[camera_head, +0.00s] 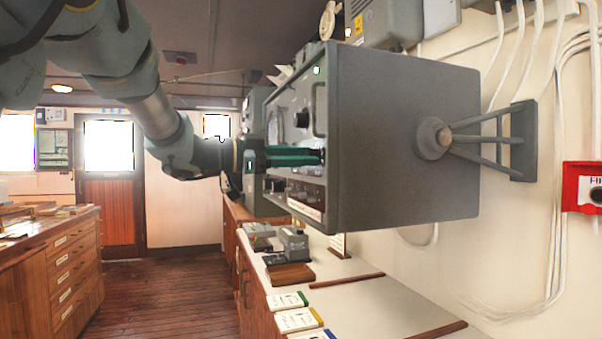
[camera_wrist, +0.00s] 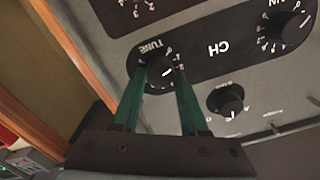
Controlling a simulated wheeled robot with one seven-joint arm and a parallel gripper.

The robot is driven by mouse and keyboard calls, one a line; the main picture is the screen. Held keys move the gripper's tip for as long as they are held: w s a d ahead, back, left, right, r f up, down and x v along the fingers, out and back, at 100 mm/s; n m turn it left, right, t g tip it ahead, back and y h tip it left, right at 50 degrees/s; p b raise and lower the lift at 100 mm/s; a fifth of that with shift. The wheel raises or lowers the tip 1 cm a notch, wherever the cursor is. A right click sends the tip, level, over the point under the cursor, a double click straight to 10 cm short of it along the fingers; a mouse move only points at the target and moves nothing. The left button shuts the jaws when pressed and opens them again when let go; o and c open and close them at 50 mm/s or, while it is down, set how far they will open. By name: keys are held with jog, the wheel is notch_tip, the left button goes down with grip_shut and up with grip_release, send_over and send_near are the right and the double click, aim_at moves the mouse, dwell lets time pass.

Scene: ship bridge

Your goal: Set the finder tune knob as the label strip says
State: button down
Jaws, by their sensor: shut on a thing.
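The finder is a grey box (camera_head: 400,140) on a wall bracket, its front panel facing left in the head view. My gripper (camera_head: 318,157) reaches the panel from the left with its green fingers. In the wrist view the gripper (camera_wrist: 170,80) is shut on the tune knob (camera_wrist: 160,72), a black knob on a black plate marked TUNE. The fingers cover the sides of the knob and part of its scale. A white strip (camera_head: 305,209) lies along the lower edge of the panel; I cannot read its words.
Other knobs sit near the tune knob: one beside the CH marking (camera_wrist: 290,22) and a smaller one (camera_wrist: 228,100). A counter (camera_head: 360,300) with small devices and cards runs below the box. A red fire box (camera_head: 582,187) is on the right wall.

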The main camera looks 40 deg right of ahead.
jog(key=shift+s+f+m+b, duration=0.1)
jog(key=shift+f+m+b, duration=0.05)
jog(key=shift+m+b, duration=3.2)
jog(key=shift+c, duration=2.2)
grip_release()
jog(key=b+v, duration=0.2)
jog(key=v, duration=0.9)
jog(key=shift+b, duration=0.4)
jog(key=shift+d, duration=0.1)
